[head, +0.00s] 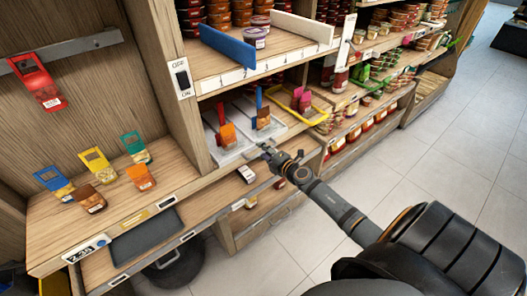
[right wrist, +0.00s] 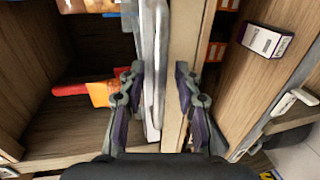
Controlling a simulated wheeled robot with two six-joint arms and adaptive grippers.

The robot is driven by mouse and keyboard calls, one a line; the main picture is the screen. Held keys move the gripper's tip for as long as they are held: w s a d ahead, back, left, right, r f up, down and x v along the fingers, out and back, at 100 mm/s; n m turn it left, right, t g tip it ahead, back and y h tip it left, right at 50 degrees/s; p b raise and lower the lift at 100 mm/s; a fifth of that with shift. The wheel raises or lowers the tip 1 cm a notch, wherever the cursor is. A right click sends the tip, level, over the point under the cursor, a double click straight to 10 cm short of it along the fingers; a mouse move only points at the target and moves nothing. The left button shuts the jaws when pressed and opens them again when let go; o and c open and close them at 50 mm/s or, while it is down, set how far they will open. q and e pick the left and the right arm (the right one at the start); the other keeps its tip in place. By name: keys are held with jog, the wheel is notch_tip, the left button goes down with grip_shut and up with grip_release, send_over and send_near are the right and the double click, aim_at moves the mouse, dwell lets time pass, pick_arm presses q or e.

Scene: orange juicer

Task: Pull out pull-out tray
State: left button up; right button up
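Two pale grey trays, a left one (head: 226,152) and a right one (head: 282,121), lie side by side on the middle shelf and hold orange and brown packs with red and blue parts. I cannot tell which is the task's pull-out tray. My right gripper (head: 270,151) is at the shelf's front edge by these trays. In the right wrist view it (right wrist: 158,95) is open. I see no grip on either. My left gripper is not in view.
A wooden divider with an ON/OFF switch plate (head: 181,77) stands left of the trays. A dark grey tray (head: 146,236) sits low at the left, above a black round bin (head: 176,270). A yellow-rimmed tray (head: 318,117) is to the right. Tiled floor (head: 440,140) is clear at right.

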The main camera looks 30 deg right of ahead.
jog(key=shift+c, duration=0.4)
grip_shut()
jog(key=shift+f, duration=0.1)
